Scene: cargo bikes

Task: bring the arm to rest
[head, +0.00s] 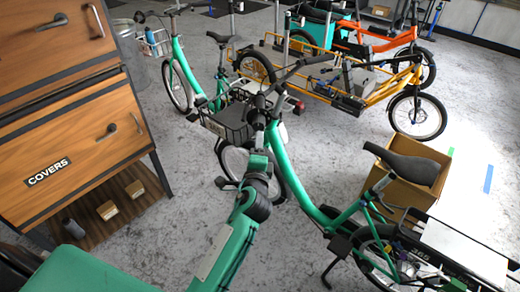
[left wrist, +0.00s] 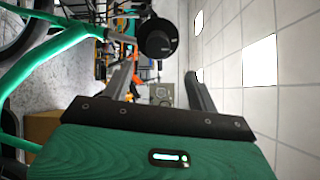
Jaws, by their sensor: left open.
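My left arm, green with dark joints, reaches up from the bottom middle of the head view, in front of a green bike (head: 283,155). In the left wrist view my left gripper (left wrist: 159,85) has its two dark fingers spread wide, with nothing held between them. A black round end (left wrist: 157,38), perhaps a handlebar grip, shows close to the fingers; I cannot tell whether it touches. In the head view the fingers are hard to pick out against the bike's dark front parts. My right gripper is in neither view.
A wooden cabinet (head: 75,150) marked COVERS stands at left. A cardboard box (head: 400,185) is behind the green bike's saddle (head: 402,160). A yellow cargo bike (head: 345,85) and an orange bike (head: 380,42) stand farther back. Grey floor (head: 330,150) lies open between them.

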